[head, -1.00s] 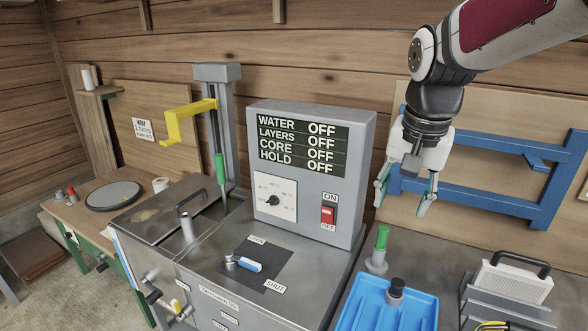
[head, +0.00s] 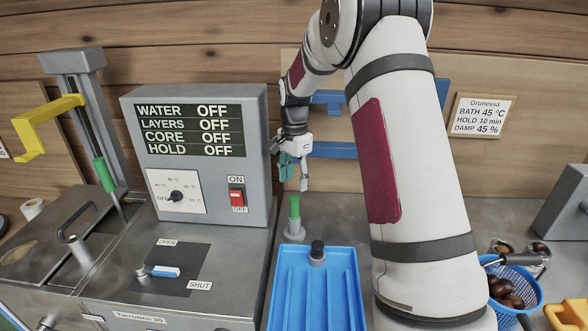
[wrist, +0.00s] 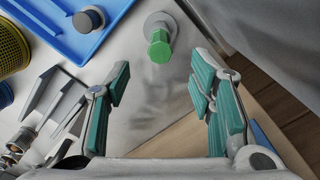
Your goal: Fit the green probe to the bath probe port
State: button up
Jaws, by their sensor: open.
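A green-handled probe (head: 294,208) stands upright in a small grey base on the bench, right of the control box. In the wrist view its green hexagonal top (wrist: 159,48) shows ahead of the fingertips, roughly midway between them. My gripper (head: 296,174) is open and empty above this probe, not touching it. A second green-handled rod (head: 105,174) stands at the bath beside the grey column. A short upright grey tube (head: 76,248) rises from the bath top (head: 25,262); I cannot tell whether it is the probe port.
The control box (head: 205,100) stands left of my gripper. A blue tray (head: 340,285) with a dark-capped grey piece (head: 317,250) lies in front of the probe. A yellow crank (head: 40,125) juts from the column. A blue basket (head: 535,292) of chestnuts is at right.

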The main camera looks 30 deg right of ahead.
aim_at(295, 197)
notch_tip(295, 197, down, 11)
jog(key=shift+f+p, duration=0.1)
jog(key=shift+p, duration=0.45)
jog(key=shift+c, duration=0.3)
grip_shut()
jog(key=c, duration=0.7)
grip_release()
jog(key=shift+c, duration=0.2)
grip_shut()
jog(key=shift+r, duration=0.7)
